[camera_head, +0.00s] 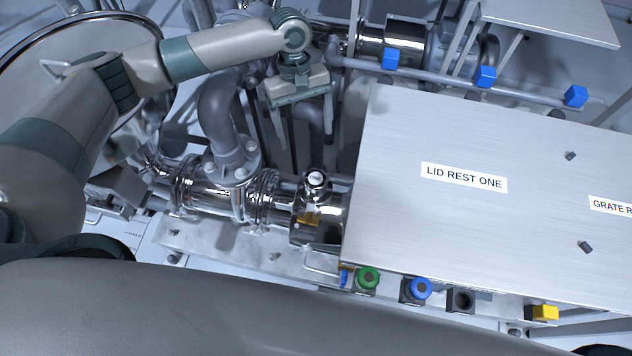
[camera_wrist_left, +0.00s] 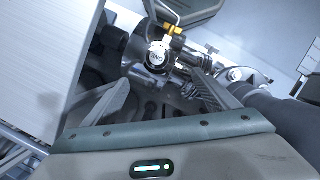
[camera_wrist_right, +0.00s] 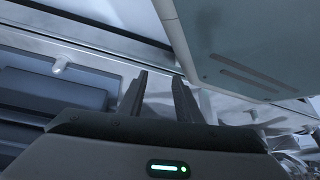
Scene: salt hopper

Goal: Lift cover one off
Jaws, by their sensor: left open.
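A large round pale lid (camera_head: 40,75) with a bright rim and a small handle lies at the upper left in the head view, partly behind my left arm. I read no number on it, so I cannot tell whether it is cover one. My left gripper (camera_head: 303,122) is open and empty, pointing down over the pipework to the right of that lid. In the left wrist view its fingers (camera_wrist_left: 165,80) are apart, with a small round labelled cap (camera_wrist_left: 157,56) on the pipework beyond them. My right gripper (camera_wrist_right: 160,82) is open and empty in its wrist view.
A flat metal table marked LID REST ONE (camera_head: 463,177) fills the right side, its top clear at the left. Green (camera_head: 369,278) and blue (camera_head: 421,287) buttons line its front edge. Shiny pipes (camera_head: 215,200) and a bent grey pipe (camera_head: 217,110) stand between lid and table.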

